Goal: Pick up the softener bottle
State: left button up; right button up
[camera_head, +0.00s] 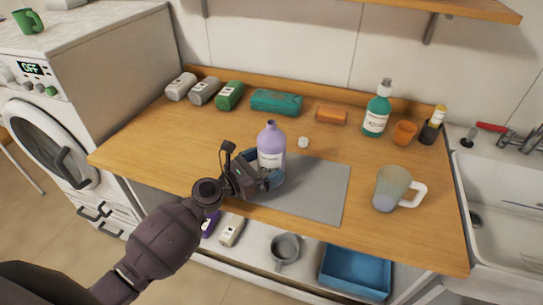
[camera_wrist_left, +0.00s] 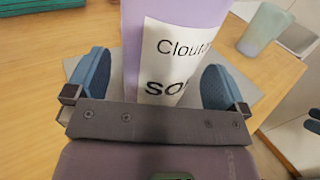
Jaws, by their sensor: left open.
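The softener bottle (camera_head: 271,150) is light purple with a white label and stands upright on the grey mat (camera_head: 315,188) on the wooden counter. In the left wrist view the bottle (camera_wrist_left: 185,50) fills the middle, and its label shows part of a name and "SO". My left gripper (camera_head: 262,178) is open at the lower part of the bottle. In the wrist view its two blue finger pads stand on either side of the bottle, with a gap visible at the right pad. My right gripper is not in view.
A frosted mug (camera_head: 391,188) stands right of the mat. A small white round object (camera_head: 303,142) lies behind the mat. The counter's left part is clear.

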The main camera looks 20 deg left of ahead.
pick_arm(q)
jog(key=shift+x, duration=1.35)
jog(key=shift+c, duration=0.3)
jog(key=shift+a+r, duration=0.1)
jog(key=c, duration=1.2)
